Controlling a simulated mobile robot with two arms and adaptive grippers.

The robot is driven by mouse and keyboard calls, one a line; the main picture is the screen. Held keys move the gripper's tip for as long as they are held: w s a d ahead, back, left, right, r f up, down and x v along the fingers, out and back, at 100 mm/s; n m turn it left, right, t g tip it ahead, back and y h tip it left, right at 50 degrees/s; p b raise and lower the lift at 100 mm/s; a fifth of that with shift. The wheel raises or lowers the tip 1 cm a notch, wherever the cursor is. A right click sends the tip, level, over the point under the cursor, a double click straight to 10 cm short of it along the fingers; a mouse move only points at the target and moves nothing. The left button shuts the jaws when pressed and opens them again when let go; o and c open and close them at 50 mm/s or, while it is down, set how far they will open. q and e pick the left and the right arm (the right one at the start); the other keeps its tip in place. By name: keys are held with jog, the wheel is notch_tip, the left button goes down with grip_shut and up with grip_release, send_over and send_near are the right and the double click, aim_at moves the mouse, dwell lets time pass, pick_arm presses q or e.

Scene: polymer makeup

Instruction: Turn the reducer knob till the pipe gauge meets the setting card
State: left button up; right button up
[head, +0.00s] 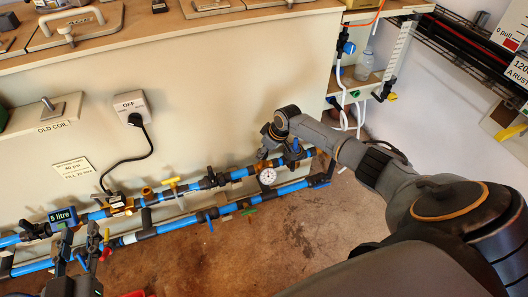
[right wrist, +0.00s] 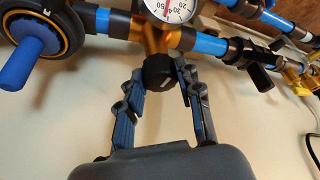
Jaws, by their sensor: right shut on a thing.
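The pipe gauge (head: 267,176) is a white dial on the upper blue pipe in the head view. In the right wrist view the gauge (right wrist: 167,8) is cut off at the top; a red mark or needle shows near its 30 and 40 figures, too unclear to read exactly. The black reducer knob (right wrist: 158,71) sits below the brass reducer body (right wrist: 153,40). My right gripper (right wrist: 160,84) has its fingers shut on the knob's two sides. The setting card (head: 72,169) on the panel appears to read 40 psi. My left gripper (head: 80,238) is open, at lower left by the pipes.
Two blue pipes with valves and a 5 litre meter (head: 63,216) run along the panel. An OFF switch box (head: 133,108) has a black cable hanging from it. A shelf with a bottle (head: 365,62) stands at upper right. Brown floor lies open below the pipes.

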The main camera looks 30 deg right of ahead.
dwell(0.3)
jog(key=o, duration=1.2)
jog(key=shift+c, duration=0.2)
jog(key=v, duration=1.2)
